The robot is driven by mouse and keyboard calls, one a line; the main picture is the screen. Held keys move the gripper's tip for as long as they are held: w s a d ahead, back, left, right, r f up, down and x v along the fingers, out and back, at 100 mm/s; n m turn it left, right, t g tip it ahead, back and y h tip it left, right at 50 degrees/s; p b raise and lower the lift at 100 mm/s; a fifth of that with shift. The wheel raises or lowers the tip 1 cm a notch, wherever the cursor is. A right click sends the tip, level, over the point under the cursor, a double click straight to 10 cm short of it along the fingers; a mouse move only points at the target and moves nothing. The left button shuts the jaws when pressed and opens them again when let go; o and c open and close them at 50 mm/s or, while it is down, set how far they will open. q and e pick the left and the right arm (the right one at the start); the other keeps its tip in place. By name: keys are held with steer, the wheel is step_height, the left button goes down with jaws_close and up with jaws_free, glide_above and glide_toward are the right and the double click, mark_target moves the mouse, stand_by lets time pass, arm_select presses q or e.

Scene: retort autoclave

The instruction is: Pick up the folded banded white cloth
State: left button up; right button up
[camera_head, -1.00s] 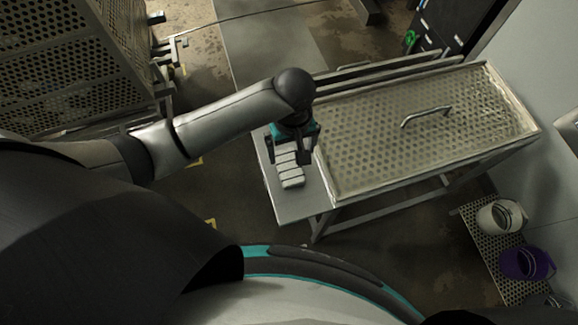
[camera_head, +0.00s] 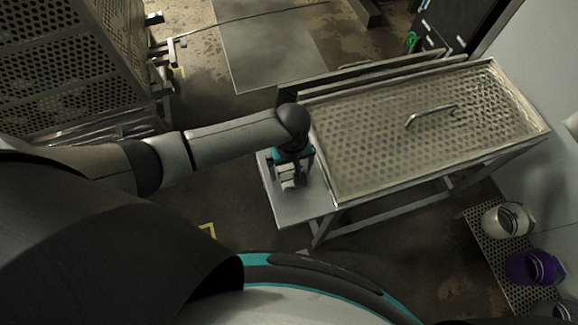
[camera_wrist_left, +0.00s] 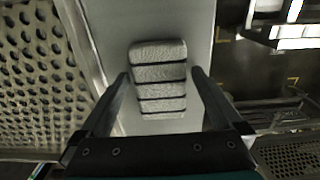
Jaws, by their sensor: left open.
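The folded white cloth with dark bands (camera_wrist_left: 160,77) lies on the bare metal end shelf (camera_head: 305,207) of the perforated table. In the left wrist view it sits between the two fingers of my left gripper (camera_wrist_left: 159,78), with a gap on each side. In the head view my left gripper (camera_head: 289,180) is above the cloth and covers most of it; a pale part of the cloth (camera_head: 289,185) shows below the gripper. The left gripper is open and holds nothing. My right gripper is not in view.
A perforated tray table (camera_head: 420,130) with a metal handle (camera_head: 432,114) adjoins the shelf on the right. A perforated cage (camera_head: 75,65) stands at the upper left. A white bucket (camera_head: 503,221) and a purple bucket (camera_head: 528,267) stand at the lower right.

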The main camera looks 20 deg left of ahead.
mark_target(291, 170)
arm_select(q)
steer(key=shift+c, duration=0.2)
steer(key=c, duration=1.1)
steer(key=shift+c, duration=0.2)
steer(key=shift+r, duration=0.15)
step_height(291, 170, up, 20)
steer(key=p, duration=0.6)
